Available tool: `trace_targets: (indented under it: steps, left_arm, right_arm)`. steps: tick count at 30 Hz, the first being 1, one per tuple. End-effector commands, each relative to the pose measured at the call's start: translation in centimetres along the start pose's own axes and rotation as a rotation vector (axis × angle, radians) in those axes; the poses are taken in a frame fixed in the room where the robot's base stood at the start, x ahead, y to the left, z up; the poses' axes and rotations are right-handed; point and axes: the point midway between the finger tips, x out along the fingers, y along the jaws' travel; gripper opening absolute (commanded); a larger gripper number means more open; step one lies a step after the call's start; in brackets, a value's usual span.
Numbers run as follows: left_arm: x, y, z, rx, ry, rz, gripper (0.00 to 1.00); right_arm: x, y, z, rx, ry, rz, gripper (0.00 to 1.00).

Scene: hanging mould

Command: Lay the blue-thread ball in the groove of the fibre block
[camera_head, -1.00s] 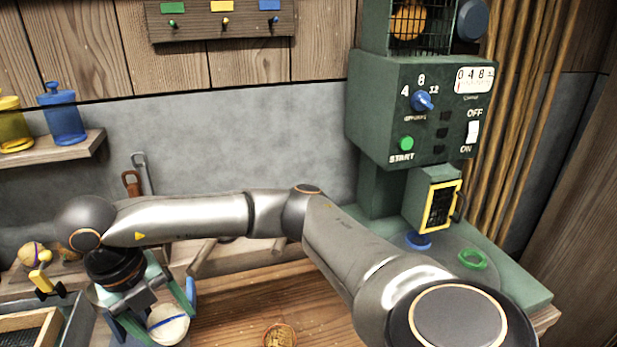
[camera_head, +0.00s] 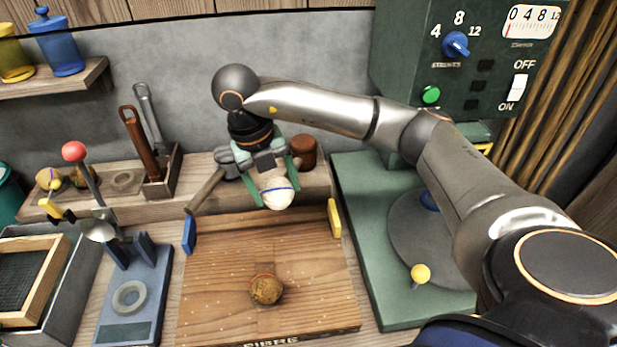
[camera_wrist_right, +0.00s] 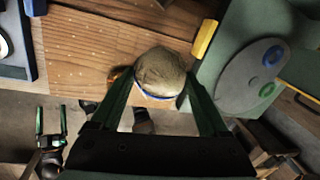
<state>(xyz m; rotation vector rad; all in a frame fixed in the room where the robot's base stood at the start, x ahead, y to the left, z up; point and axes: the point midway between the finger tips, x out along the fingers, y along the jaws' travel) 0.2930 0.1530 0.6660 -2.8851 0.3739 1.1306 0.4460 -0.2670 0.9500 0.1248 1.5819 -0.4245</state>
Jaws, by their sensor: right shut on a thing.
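The blue-thread ball (camera_head: 276,193) is pale cream with a blue line around it. My right gripper (camera_head: 275,186) is shut on it and holds it above the back of the wooden block marked FIBRE (camera_head: 215,265). In the right wrist view the ball (camera_wrist_right: 160,70) sits between the two green fingers, its blue thread on the near side. A brown ball with a reddish thread (camera_head: 266,289) rests on the front middle of the block. I cannot make out the groove. My left gripper (camera_wrist_right: 50,122) shows small in the right wrist view, its fingers apart.
A blue clip (camera_head: 189,235) and a yellow clip (camera_head: 335,218) stand at the block's sides. The green machine base (camera_head: 365,230) is at right, with a yellow knob (camera_head: 420,274). A blue stand with a ring (camera_head: 130,298) and a framed sieve (camera_head: 30,275) are at left.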

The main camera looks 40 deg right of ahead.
Motion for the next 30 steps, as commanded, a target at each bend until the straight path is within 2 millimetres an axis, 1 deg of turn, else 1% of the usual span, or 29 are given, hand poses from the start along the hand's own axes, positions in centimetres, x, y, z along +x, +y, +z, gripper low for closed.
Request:
trace_targets:
  steps: [5,8,11,14,21,24,26,30]
  left_arm:
    - [-0.2,-0.1,0.2,-0.002,-0.004,-0.003,1.0]
    - [0.1,-0.1,0.7,-0.002,-0.007,-0.003,1.0]
    - [0.7,-0.1,1.4,-0.003,-0.014,-0.001,1.0]
    - [1.2,0.1,1.9,-0.003,-0.02,0.006,1.0]
    - [1.3,0.5,-0.2,0.003,0.012,0.016,1.0]
    - [1.3,0.7,-0.2,0.005,0.013,0.02,1.0]
    - [1.3,0.8,-0.2,0.006,0.012,0.022,1.0]
    - [1.3,0.8,-0.1,0.006,0.009,0.024,1.0]
  right_arm:
    - [0.0,-0.3,0.2,0.004,0.001,-0.001,0.19]
    - [1.2,-0.1,0.2,0.003,0.005,-0.001,0.19]
    - [3.5,0.3,0.1,0.002,0.007,-0.002,0.19]
    - [6.2,0.8,0.1,0.003,0.009,-0.002,0.19]
    - [11.7,1.9,0.2,0.004,0.004,-0.003,0.19]
    - [13.3,2.2,0.2,0.004,0.003,-0.002,0.19]
    - [13.7,2.2,0.4,0.005,0.001,-0.002,0.19]
    - [13.5,2.1,1.3,0.006,0.0,0.0,0.19]
